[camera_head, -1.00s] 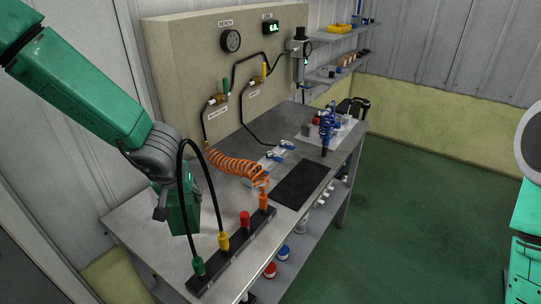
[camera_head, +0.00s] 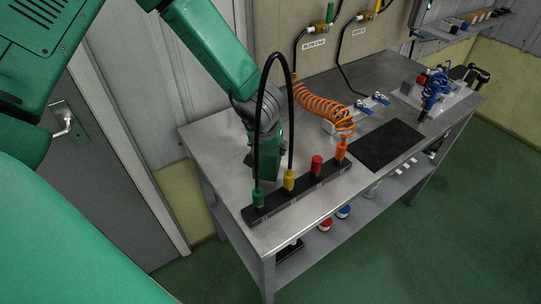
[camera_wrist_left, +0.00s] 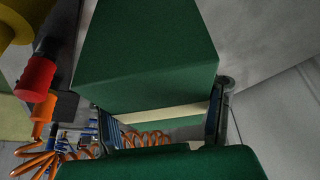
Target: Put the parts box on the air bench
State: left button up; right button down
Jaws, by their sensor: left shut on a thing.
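The green parts box (camera_head: 266,165) is in the grip of my left gripper (camera_head: 264,140), over the left part of the grey metal air bench (camera_head: 212,160). It is just behind the black strip and partly hidden by the black hose. I cannot tell whether its lower end touches the bench top. In the left wrist view the box (camera_wrist_left: 150,50) fills the upper middle, and the fingers of my left gripper (camera_wrist_left: 160,118) stand on either side of it. My right gripper is not in view.
A black strip (camera_head: 300,192) with green, yellow, red and orange plugs lies along the bench's front edge. A black hose (camera_head: 263,70) arches up from it. An orange coiled hose (camera_head: 322,108), a black mat (camera_head: 386,146) and blue-handled valves (camera_head: 372,104) lie to the right.

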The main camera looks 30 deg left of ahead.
aim_at(264, 151)
pick_arm(q)
notch_tip(264, 151, down, 3)
jog(key=shift+a+f, duration=0.15)
jog(key=shift+f, duration=0.05)
jog(key=shift+d+r, duration=0.1)
jog(key=shift+d, duration=0.1)
jog(key=o, duration=1.3)
jog(key=shift+s+r, duration=0.1)
jog(key=shift+r, duration=0.1)
jog(key=p+v, duration=0.1)
jog(key=v, duration=1)
jog(key=shift+s+r, duration=0.2)
jog(key=shift+r, duration=0.05)
jog(key=shift+a, duration=0.1)
